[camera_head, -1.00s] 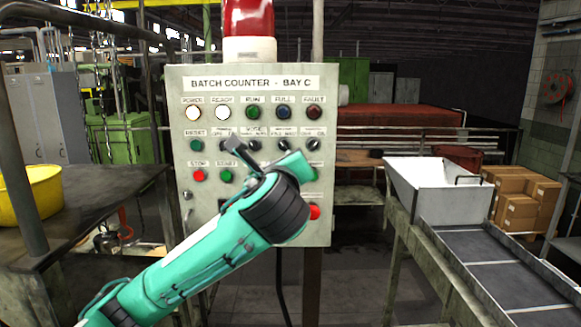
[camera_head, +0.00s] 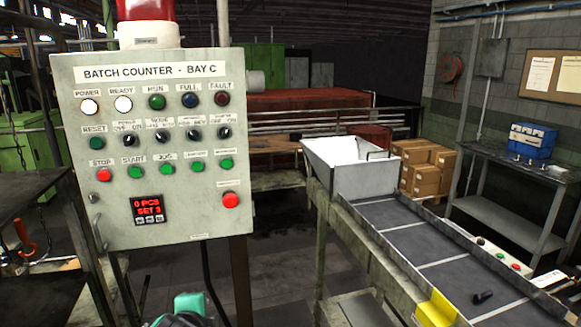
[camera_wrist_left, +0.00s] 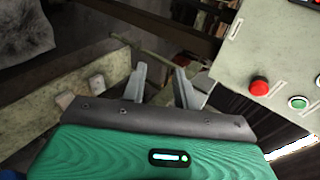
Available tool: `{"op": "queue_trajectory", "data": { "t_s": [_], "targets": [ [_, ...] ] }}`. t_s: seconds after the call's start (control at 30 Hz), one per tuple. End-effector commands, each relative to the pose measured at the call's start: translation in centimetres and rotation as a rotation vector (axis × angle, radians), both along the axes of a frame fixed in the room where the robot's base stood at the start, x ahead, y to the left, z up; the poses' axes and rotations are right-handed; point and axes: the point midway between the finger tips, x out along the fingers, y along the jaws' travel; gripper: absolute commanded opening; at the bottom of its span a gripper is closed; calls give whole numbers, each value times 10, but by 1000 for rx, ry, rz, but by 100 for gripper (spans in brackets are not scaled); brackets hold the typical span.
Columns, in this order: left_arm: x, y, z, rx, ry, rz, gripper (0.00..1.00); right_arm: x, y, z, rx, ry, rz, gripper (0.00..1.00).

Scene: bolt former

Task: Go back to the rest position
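The left gripper (camera_wrist_left: 160,70) shows in the left wrist view with its two grey fingers apart and nothing between them. In the head view only a small teal piece of my arm shows at the bottom edge, below the batch counter panel (camera_head: 120,217); the gripper's fingers are not visible there. The panel also shows at the upper right of the wrist view, with a red button (camera_wrist_left: 259,88) and a green button (camera_wrist_left: 298,103), apart from the fingers. My right gripper is in neither view.
The panel's display (camera_head: 148,209) reads 0 PCS, SET 3. A white hopper (camera_head: 345,165) stands right of the panel at the head of a conveyor (camera_head: 440,250). A dark small part (camera_head: 484,297) lies on the conveyor. Cardboard boxes (camera_head: 425,172) and a side table (camera_head: 500,205) stand behind.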

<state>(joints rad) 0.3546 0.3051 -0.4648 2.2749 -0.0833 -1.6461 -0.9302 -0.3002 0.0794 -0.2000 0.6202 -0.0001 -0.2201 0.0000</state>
Motion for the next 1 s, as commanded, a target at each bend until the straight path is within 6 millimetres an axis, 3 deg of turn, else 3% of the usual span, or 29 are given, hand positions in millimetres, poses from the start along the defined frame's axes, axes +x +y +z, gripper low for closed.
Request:
{"op": "queue_trajectory", "data": {
  "t_s": [0.03,0.2,0.5,0.7,1.0],
  "targets": [
    [-13,1,-20,-63,40,32,30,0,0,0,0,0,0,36],
    [-57,7,-76,-270,155,177,30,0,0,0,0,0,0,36],
    [-150,23,-156,-579,347,508,30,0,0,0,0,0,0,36],
    [-211,35,-191,-719,441,741,30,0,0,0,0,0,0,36],
    [-278,49,-216,-828,514,1006,30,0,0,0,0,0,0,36]
  ]
}}
